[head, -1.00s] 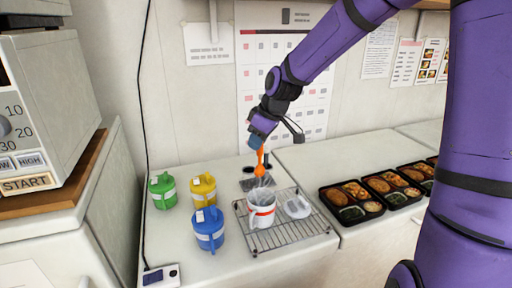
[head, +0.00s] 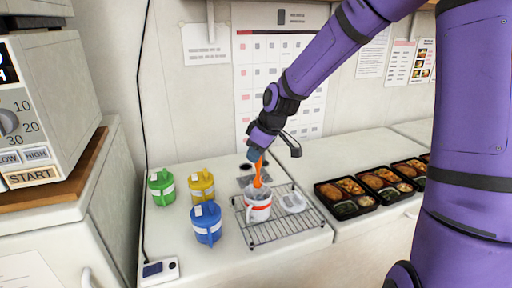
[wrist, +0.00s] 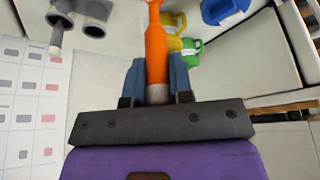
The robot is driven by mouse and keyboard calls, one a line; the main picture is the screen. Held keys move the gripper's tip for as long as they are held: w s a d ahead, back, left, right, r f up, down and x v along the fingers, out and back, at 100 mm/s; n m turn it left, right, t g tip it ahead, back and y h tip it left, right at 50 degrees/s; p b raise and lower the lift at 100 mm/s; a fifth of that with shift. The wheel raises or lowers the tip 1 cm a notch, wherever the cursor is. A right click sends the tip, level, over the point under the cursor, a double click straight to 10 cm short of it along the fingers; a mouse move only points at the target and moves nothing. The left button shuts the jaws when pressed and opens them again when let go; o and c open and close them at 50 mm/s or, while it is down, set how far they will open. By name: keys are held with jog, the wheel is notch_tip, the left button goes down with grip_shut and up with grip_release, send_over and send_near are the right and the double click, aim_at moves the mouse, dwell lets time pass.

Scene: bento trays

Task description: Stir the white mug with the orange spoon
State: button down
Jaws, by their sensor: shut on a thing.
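The white mug (head: 257,209) with a red band stands upright on a wire rack on the counter. The orange spoon (head: 258,175) is held by my gripper (head: 255,153), its lower end inside the mug's opening. The wrist view shows the spoon's orange handle (wrist: 156,45) between the two blue fingers of my gripper (wrist: 160,82). The fingers are shut on it. The spoon's tip is hidden inside the mug, and I cannot tell if it touches the mug's wall.
A whitish object (head: 292,202) lies on the rack right of the mug. Several bento trays (head: 343,207) line the right counter. A cable runs down the wall.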

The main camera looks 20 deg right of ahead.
aim_at(257, 176)
jog(key=shift+f, duration=3.05)
jog(key=shift+d, duration=0.15)
